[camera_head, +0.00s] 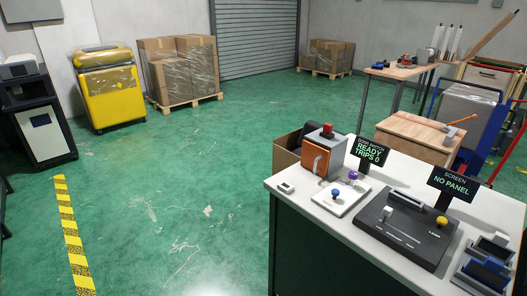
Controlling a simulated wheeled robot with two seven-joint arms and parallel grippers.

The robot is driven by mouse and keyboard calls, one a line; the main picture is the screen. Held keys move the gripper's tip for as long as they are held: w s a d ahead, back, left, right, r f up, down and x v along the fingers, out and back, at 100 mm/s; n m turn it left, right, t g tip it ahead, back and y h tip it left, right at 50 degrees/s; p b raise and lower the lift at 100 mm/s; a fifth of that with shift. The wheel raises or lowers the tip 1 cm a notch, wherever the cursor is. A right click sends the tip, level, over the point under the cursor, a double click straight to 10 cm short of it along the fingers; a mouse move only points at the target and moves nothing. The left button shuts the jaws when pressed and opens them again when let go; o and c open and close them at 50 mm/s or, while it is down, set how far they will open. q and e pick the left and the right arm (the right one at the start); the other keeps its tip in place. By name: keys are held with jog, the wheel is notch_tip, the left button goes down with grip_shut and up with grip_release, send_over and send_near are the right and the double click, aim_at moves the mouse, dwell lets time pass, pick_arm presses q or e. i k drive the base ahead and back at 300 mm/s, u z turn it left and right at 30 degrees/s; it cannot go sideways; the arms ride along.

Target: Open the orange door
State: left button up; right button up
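The orange door (315,158) is on the front-left face of a small grey box (335,150) at the back-left corner of the white-topped bench. It looks closed against the box, with a small pale handle on its face. A red knob (327,129) sits on top of the box. Neither of my grippers is in view, and what is inside the box is hidden.
The white bench (290,202) also holds a white plate with blue and purple knobs (341,197), a dark console (405,228) and two signs, reading "READY TRIPS 0" (371,151) and "NO PANEL" (452,185). An open cardboard box (285,157) is behind. Green floor (180,200) at left is clear.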

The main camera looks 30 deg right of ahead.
aim_at(315, 158)
jog(key=z, duration=0.1)
jog(key=i, duration=0.85)
jog(key=z, duration=0.55)
